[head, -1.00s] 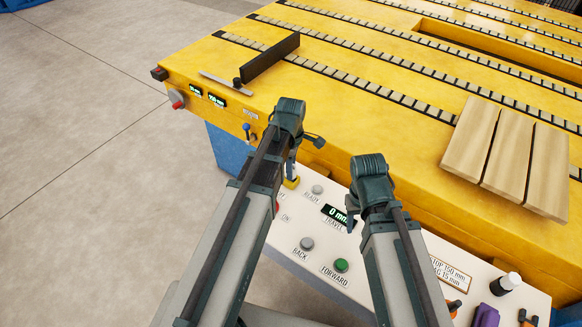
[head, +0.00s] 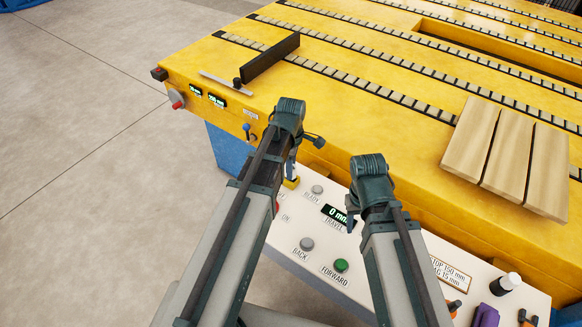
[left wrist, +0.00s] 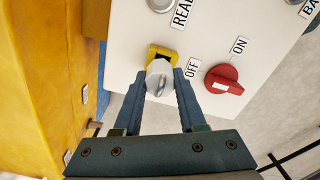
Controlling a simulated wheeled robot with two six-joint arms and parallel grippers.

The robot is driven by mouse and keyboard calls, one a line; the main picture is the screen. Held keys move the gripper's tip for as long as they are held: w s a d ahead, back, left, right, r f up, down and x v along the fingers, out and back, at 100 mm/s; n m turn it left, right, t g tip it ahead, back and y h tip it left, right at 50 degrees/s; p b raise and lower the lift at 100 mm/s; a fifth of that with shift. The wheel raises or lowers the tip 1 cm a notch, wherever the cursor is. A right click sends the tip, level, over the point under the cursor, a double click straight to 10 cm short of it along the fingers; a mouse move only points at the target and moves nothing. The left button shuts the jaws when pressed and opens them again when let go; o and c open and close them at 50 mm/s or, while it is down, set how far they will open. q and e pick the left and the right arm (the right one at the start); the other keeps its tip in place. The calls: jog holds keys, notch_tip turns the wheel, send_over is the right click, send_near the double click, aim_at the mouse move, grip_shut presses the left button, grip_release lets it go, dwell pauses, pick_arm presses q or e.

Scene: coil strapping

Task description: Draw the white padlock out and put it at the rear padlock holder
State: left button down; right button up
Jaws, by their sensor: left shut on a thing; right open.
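The white padlock (left wrist: 158,76) is between the fingertips of my left gripper (left wrist: 162,84) in the left wrist view. It sits at a yellow holder (left wrist: 160,54) on the white panel, and I cannot tell how deep it is in it. In the head view my left gripper (head: 291,171) is at the panel's left end, beside the yellow holder (head: 291,183), and the arm mostly hides the padlock. My right gripper (head: 350,222) is open and empty over the panel near the travel display. I cannot make out which part is the rear padlock holder.
A red rotary switch (left wrist: 222,78) with OFF and ON labels is close beside the padlock. The panel (head: 300,262) also has BACK and green FORWARD (head: 341,265) buttons. The yellow machine table (head: 350,110) rises behind it, with a blue-knobbed lever (head: 247,128) on its side.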

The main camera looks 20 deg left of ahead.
pick_arm(q)
jog(key=shift+r+p, duration=2.2)
jog(key=shift+r, duration=0.05)
jog(key=shift+f, duration=0.1)
